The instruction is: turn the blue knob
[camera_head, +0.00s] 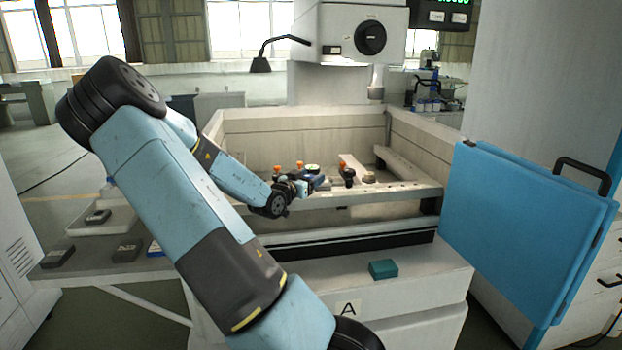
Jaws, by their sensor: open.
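My gripper (304,185) is at the end of my blue arm, over the front of the machine's open tank. It is small in this view, and I see no object held in it. A small dark-blue part (319,180) shows right at the gripper's tip. It may be the blue knob, but it is too small and partly covered to be sure. I cannot tell whether the gripper touches it. A pale round dial-like top (312,169) shows just behind it.
Small orange-topped parts (299,165) and a black knob-like part (348,174) stand close by in the tank (250,135). A teal box (383,269) lies on the machine's front ledge. A large blue panel (520,225) stands at right. The machine head (340,35) hangs above.

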